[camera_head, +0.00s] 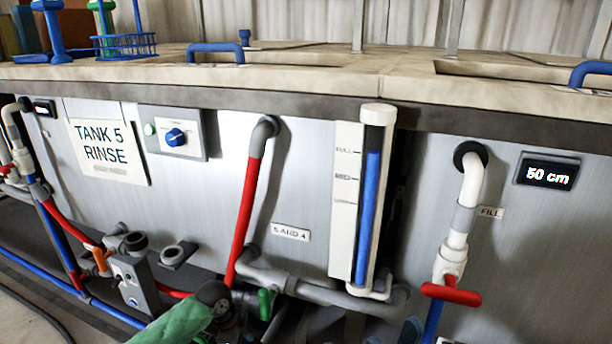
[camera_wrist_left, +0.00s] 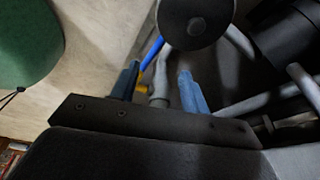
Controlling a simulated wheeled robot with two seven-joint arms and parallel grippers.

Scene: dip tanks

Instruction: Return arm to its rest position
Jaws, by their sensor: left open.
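My left gripper (camera_wrist_left: 158,74) shows in the left wrist view with its two blue fingers apart. No object is held between them; a pipe and a yellow part show in the gap, and I cannot tell how far away they are. A round black disc (camera_wrist_left: 195,22) is just above the fingers in that picture. In the head view I cannot clearly make out the left gripper. My right gripper is in neither view.
A green cloth-like piece (camera_head: 178,322) is at the bottom. Pipes run low along the front.

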